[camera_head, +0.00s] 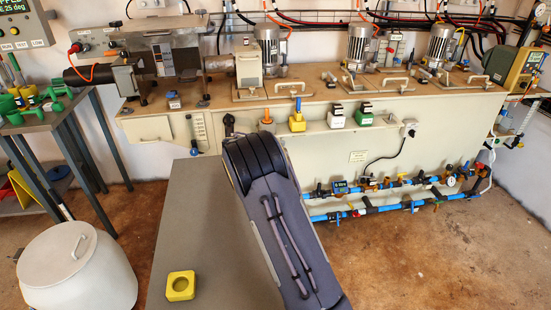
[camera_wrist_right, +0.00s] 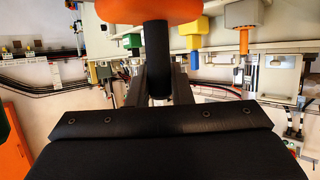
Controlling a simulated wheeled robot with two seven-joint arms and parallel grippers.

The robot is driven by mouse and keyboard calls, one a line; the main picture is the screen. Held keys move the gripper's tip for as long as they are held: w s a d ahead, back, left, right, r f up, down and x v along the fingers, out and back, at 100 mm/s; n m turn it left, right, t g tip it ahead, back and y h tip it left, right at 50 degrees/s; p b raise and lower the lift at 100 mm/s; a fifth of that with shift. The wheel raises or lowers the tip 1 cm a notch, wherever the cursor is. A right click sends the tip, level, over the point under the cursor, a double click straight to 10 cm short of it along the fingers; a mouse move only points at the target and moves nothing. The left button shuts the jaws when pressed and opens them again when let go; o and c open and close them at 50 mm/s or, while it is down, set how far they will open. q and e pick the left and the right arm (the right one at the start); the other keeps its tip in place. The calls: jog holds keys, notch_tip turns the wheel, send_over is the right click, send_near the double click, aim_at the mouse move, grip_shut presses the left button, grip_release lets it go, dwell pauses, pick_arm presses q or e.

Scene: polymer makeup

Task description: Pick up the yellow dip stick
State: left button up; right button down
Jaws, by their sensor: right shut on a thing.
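My right gripper (camera_wrist_right: 159,85) is shut on a black rod (camera_wrist_right: 157,50) that joins a rounded orange piece (camera_wrist_right: 150,9) at the top of the right wrist view. I cannot tell whether this is the yellow dip stick. In the head view my right arm hides most of that gripper, at the front of the long bench. A yellow block with a blue handle (camera_head: 297,121) is on the bench front, right of the arm; it also shows in the wrist view (camera_wrist_right: 192,33), apart from the fingers. My left gripper is not in view.
A white lidded drum (camera_head: 75,270) stands at the left. Brown floor at the right is free.

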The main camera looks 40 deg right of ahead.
notch_tip(320, 180, up, 28)
jog(key=p, duration=0.2)
dwell(0.4)
